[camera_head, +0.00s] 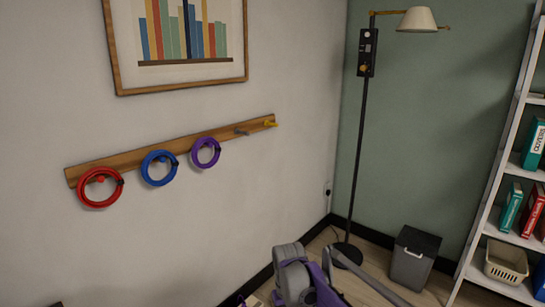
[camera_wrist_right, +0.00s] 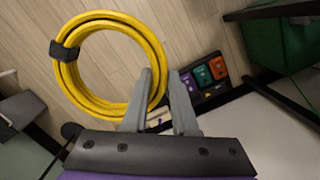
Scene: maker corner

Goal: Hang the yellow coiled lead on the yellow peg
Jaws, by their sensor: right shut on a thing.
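The yellow coiled lead (camera_wrist_right: 88,95) is a round coil with a black tie at its left side. It shows in the right wrist view only. My right gripper (camera_wrist_right: 161,78) is shut on the coil's right side, with the ring sticking out to the left of the fingers. The yellow peg (camera_head: 271,123) is at the right end of the wooden rail (camera_head: 135,158) on the wall in the head view, and it is bare. My left gripper is in neither view.
Red (camera_head: 117,187), blue (camera_head: 147,175) and purple (camera_head: 215,155) coils hang on the rail. A bare grey peg (camera_head: 241,131) is left of the yellow one. A floor lamp (camera_head: 358,140), grey bin (camera_head: 413,260) and shelf unit (camera_head: 497,165) stand to the right.

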